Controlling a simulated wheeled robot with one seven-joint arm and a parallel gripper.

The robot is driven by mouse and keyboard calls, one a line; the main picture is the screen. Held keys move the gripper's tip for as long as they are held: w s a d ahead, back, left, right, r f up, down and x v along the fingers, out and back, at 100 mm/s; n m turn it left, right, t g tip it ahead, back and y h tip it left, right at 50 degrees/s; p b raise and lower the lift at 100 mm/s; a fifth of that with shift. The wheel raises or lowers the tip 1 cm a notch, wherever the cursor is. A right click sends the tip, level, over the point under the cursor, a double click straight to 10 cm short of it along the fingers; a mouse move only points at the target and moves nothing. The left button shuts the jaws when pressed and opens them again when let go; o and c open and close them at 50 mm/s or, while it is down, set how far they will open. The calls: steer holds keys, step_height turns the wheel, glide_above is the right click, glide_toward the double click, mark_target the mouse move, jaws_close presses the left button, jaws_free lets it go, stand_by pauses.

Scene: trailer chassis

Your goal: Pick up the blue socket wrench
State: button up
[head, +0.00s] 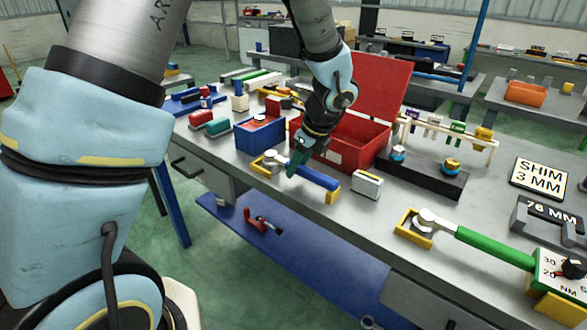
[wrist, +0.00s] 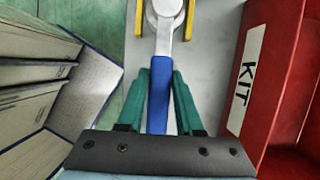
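The blue socket wrench (head: 311,174) lies across the near left part of the grey bench. Its silver head sits at a yellow holder and the far end of its blue handle is at another yellow support. My gripper (head: 297,167) is down at the handle. In the wrist view, the blue handle (wrist: 157,105) runs between the two green fingers of my gripper (wrist: 162,72), with the silver head beyond the tips. The fingers lie close along both sides of the handle; I cannot tell whether they press on it.
An open red toolbox (head: 345,139) stands right behind the wrench, and a blue bin (head: 259,137) stands to its left. A small silver box (head: 367,185) is to the right. A green-handled wrench (head: 494,248) lies farther right. The bench's front edge is close by.

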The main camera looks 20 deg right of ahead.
jaws_close()
steer(key=shift+r, duration=0.15)
step_height(320, 180, up, 10)
steer(key=shift+f+b, duration=0.1)
steer(key=shift+b, duration=0.4)
